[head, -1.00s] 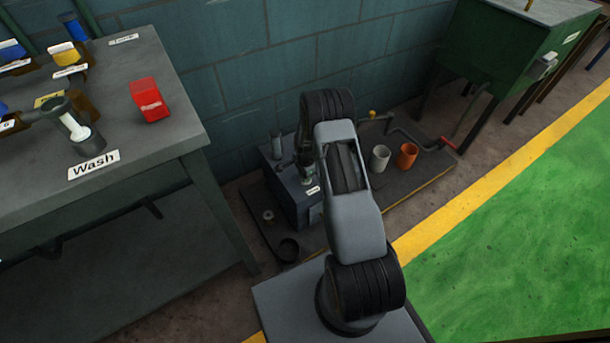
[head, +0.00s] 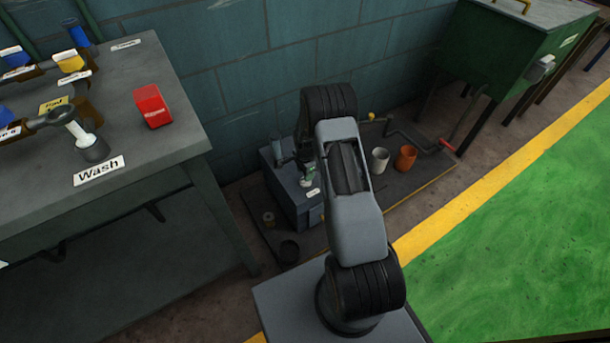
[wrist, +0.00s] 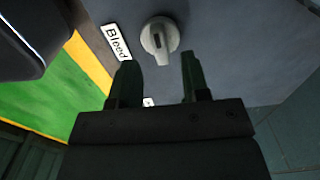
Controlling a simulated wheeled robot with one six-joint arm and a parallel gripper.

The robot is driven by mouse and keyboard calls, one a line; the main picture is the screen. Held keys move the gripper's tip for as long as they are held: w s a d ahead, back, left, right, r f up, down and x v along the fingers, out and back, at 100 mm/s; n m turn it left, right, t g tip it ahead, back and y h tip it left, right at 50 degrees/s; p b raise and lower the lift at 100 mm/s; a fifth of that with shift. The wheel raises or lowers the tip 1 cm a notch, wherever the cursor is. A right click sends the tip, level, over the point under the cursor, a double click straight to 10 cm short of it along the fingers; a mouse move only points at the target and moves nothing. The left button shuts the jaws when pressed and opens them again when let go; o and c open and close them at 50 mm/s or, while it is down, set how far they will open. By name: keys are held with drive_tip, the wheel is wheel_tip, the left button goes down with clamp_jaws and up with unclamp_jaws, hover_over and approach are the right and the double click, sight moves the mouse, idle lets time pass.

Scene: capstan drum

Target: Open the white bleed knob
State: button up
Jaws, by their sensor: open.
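The white bleed knob (wrist: 160,40) shows in the wrist view, round with a raised grip bar, on a grey panel face (wrist: 215,35). A white label reading "Bleed" (wrist: 118,42) is just left of it. My gripper (wrist: 158,75) is open, its two dark fingers pointing toward the knob. The knob appears beyond and between the fingertips, with nothing between the jaws. In the head view, the dark grey box (head: 290,195) stands low by the wall, partly behind my arm. I cannot make out the bleed knob there.
A bench (head: 120,145) with a red block (head: 152,106) and a "Wash" label stands at the left. A grey cup (head: 380,160) and an orange cup (head: 405,157) stand right of my arm on a low platform. A green cabinet (head: 520,45) is at the back right.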

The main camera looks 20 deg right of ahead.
wheel_tip(320, 180, up, 10)
drive_tip(key=p, duration=0.2)
drive_tip(key=shift+p, duration=0.4)
drive_tip(key=shift+r, duration=0.15)
drive_tip(key=s+a+r+n+t+p, duration=0.1)
drive_tip(key=s+a+r+n+p, duration=0.3)
drive_tip(key=r, duration=0.7)
drive_tip(key=s+r+n+p, duration=0.1)
drive_tip(key=r+p, duration=0.5)
drive_tip(key=r, duration=0.5)
drive_tip(key=s+a+r+n+t+p, duration=0.1)
drive_tip(key=s+a+r+n+p, duration=0.3)
drive_tip(key=r, duration=0.7)
drive_tip(key=s+a+r+n+p, duration=0.1)
drive_tip(key=s+r+n+p, duration=0.3)
drive_tip(key=r, duration=0.6)
drive_tip(key=s+a+r+n+t+p, duration=0.1)
drive_tip(key=s+r+n+p, duration=0.3)
drive_tip(key=s+r+p, duration=0.5)
wheel_tip(320, 180, up, 3)
drive_tip(key=shift+s+a+f+t+p, duration=0.2)
drive_tip(key=shift+a+t+p, duration=0.1)
drive_tip(key=shift+a+p, duration=0.45)
